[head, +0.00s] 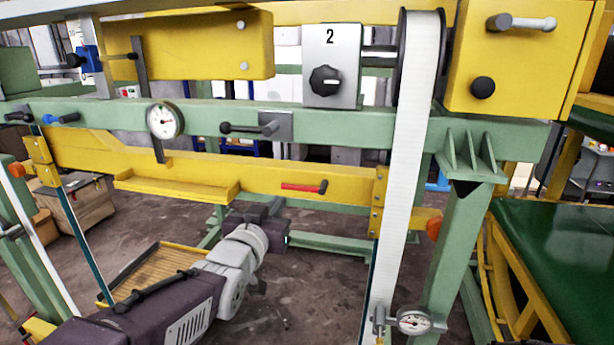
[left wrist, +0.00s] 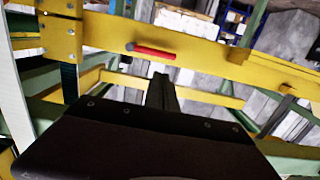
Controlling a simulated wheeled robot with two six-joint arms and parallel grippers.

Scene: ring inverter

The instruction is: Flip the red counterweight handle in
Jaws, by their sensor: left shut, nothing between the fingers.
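The red counterweight handle (head: 300,187) is a short red bar with a dark end at its right. It lies almost level against the front of the yellow beam (head: 215,170), left of the white belt. In the left wrist view, the red handle (left wrist: 155,53) is seen with its grey end at the left. My left gripper (head: 276,208) is shut and empty, just below and left of the handle in the head view. In the left wrist view its dark fingers (left wrist: 161,92) point toward the beam, apart from the handle. My right gripper is not in view.
A white belt (head: 408,180) runs down on the right over a wheel. A green beam (head: 360,128) carries a dial gauge (head: 164,120) and a black-knobbed lever (head: 250,128). A box with knob "2" (head: 332,65) stands above. A yellow ledge (head: 175,187) juts out at left.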

